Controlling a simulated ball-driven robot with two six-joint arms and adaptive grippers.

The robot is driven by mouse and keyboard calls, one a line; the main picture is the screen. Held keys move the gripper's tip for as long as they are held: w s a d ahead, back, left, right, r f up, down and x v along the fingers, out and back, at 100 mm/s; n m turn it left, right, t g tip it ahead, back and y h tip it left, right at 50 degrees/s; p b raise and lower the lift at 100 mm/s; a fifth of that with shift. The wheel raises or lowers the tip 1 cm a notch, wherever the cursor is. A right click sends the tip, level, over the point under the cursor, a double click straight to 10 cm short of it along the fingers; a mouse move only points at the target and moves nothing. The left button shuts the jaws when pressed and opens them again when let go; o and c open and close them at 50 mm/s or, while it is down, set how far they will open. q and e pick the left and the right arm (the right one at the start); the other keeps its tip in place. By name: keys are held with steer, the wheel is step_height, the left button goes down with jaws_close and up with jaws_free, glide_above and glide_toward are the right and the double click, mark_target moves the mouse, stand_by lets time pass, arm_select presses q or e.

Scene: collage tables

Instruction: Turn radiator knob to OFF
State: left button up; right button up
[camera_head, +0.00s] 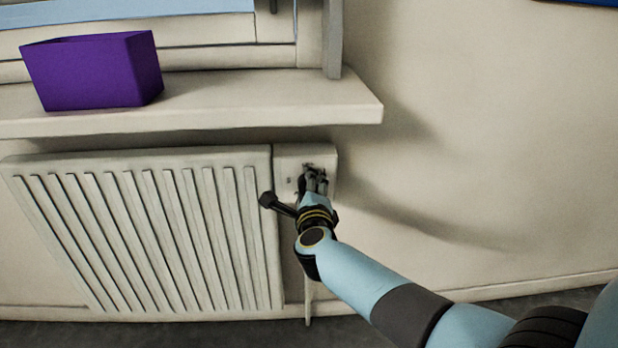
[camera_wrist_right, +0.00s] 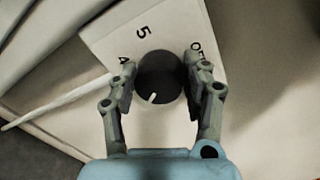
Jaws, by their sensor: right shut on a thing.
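The radiator (camera_head: 150,230) stands against the wall below the sill in the head view. My right gripper (camera_wrist_right: 158,78) is shut on the knob, one finger on each side. In the head view my right gripper (camera_head: 315,178) covers most of the knob. My left gripper is not in view.
A purple box (camera_head: 95,72) stands on the window sill (camera_head: 250,100) above the radiator. The sill juts out over the radiator and panel.

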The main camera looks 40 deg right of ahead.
steer(key=n+p, duration=0.1)
steer(key=n, duration=0.1)
steer(key=shift+n+h+p, duration=0.3)
steer(key=n+p, duration=0.1)
steer(key=n, duration=0.2)
steer(key=shift+a+g, duration=0.1)
steer(key=shift+g, duration=0.2)
steer(key=n, duration=0.1)
steer(key=n+p, duration=0.1)
steer(key=n, duration=0.1)
steer(key=shift+f+n+h, duration=0.2)
steer(key=shift+n+h, duration=0.1)
steer(key=shift+h, duration=0.1)
steer(key=n, duration=0.3)
steer(key=shift+f+p, duration=0.1)
steer(key=shift+p, duration=0.25)
steer(key=n, duration=0.3)
steer(key=shift+f+n+h, duration=0.1)
steer(key=shift+n+h, duration=0.3)
steer(key=n, duration=0.3)
steer(key=shift+f, duration=0.1)
steer(key=n, duration=0.4)
steer(key=shift+s+d+n+t, duration=0.1)
steer(key=shift+n+t, duration=0.2)
steer(key=shift+n, duration=0.75)
steer(key=shift+s+d+n+t, duration=0.1)
steer(key=shift+n+t, duration=0.2)
steer(key=shift+n, duration=0.75)
steer(key=shift+b, duration=0.3)
